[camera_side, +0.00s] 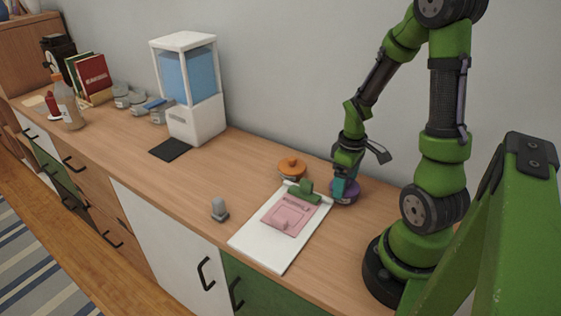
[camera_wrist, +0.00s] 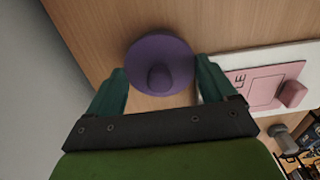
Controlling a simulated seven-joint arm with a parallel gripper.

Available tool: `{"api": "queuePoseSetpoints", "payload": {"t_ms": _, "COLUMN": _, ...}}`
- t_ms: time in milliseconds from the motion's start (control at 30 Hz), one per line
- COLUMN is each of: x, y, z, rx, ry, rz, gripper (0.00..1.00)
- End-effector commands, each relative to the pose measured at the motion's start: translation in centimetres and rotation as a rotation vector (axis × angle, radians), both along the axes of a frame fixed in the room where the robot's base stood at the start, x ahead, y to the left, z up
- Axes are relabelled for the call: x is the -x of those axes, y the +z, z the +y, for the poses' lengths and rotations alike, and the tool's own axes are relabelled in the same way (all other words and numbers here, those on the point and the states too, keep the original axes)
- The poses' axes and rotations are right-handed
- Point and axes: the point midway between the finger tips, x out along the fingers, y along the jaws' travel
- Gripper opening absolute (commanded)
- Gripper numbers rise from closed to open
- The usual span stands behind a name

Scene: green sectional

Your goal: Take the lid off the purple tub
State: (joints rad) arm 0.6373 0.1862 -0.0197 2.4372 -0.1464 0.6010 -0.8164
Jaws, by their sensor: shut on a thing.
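The purple lid (camera_wrist: 152,52) shows from above in the wrist view, round with a raised knob (camera_wrist: 159,77) in its middle. My gripper (camera_wrist: 161,78) has its two teal fingers on either side of the lid, shut on it. In the side view, my gripper (camera_side: 345,190) points down at the purple tub (camera_side: 349,196) on the counter, right of the white board. The gripper partly hides the tub there, and the lid covers most of its body in the wrist view. I cannot tell whether the lid is raised off the tub.
A white board (camera_side: 262,249) with a pink sheet and green clip lies left of the tub. An orange-lidded container (camera_side: 291,168) stands behind the board. A small grey object (camera_side: 219,209) stands left of it. A white dispenser (camera_side: 194,119) is farther back. The wall runs close behind.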

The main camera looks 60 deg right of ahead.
Motion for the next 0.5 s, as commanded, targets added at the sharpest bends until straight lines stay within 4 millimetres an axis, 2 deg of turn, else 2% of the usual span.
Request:
{"api": "queuePoseSetpoints", "payload": {"t_ms": 167, "x": 0.0, "y": 0.1, "z": 0.0, "rx": 0.001, "ry": 0.000, "rz": -0.001, "gripper": 0.56}}
{"api": "queuePoseSetpoints", "payload": {"t_ms": 267, "x": -0.1, "y": 0.9, "z": -0.1, "rx": 0.004, "ry": 0.002, "rz": -0.004, "gripper": 0.56}}
{"api": "queuePoseSetpoints", "payload": {"t_ms": 500, "x": -0.2, "y": 5.4, "z": -0.1, "rx": 0.006, "ry": 0.001, "rz": -0.008, "gripper": 0.56}}
